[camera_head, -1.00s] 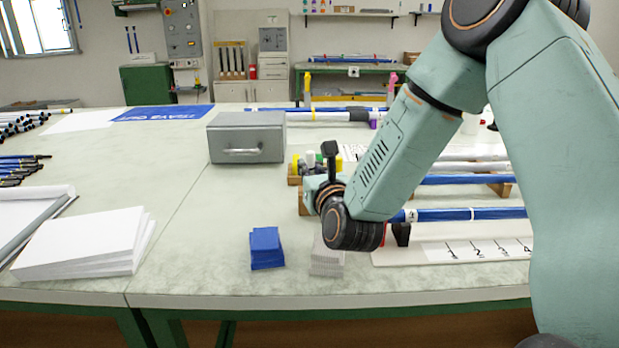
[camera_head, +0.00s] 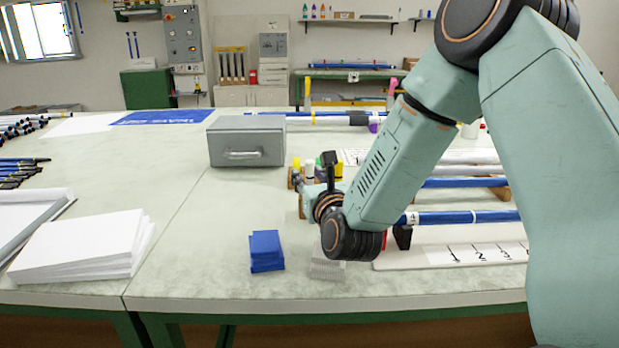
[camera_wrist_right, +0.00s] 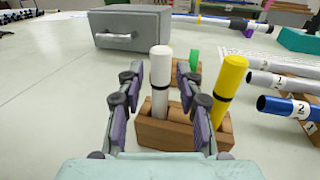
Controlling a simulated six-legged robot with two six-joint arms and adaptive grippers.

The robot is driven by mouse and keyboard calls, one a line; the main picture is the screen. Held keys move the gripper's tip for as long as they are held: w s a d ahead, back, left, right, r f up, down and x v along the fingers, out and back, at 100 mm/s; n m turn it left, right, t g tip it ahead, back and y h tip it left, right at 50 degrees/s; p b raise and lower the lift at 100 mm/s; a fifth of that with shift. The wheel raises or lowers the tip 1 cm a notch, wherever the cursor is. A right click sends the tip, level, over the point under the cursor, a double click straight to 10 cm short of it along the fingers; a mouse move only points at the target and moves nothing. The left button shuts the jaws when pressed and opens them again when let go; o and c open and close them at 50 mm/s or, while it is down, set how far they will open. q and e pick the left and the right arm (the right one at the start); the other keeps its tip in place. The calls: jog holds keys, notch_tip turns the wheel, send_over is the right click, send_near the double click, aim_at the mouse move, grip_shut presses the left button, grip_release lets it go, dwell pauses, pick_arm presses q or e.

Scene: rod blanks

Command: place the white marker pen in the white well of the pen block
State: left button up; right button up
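In the right wrist view a white marker pen (camera_wrist_right: 160,70) with a dark band stands upright in the brown wooden pen block (camera_wrist_right: 165,134). Its lower end is hidden by the block, and I cannot make out the well's colour. My right gripper (camera_wrist_right: 160,108) has its two fingers apart, one on each side of the pen, with gaps showing. A yellow pen (camera_wrist_right: 232,78) leans slightly in the same block, right of the white one. In the head view my right gripper (camera_head: 306,187) is small and partly hidden by its wrist. My left gripper is not in view.
A second wooden block with a green pen (camera_wrist_right: 195,58) stands behind. A grey metal box (camera_head: 247,141) is further back. Blue pads (camera_head: 266,250) and grey pads (camera_head: 327,266) lie near the front edge. Rods (camera_head: 462,217) lie on the right. The table's middle left is clear.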

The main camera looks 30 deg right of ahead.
jog(key=shift+w, duration=0.1)
jog(key=shift+s+a+r+p, duration=0.1)
jog(key=shift+s+r+p, duration=0.1)
jog(key=shift+p, duration=0.2)
jog(key=p+v, duration=0.2)
jog(key=v, duration=0.8)
jog(key=shift+s+r, duration=0.1)
jog(key=shift+s, duration=0.1)
jog(key=shift+s+a+p, duration=0.2)
jog(key=shift+s+p, duration=0.35)
jog(key=shift+s, duration=0.05)
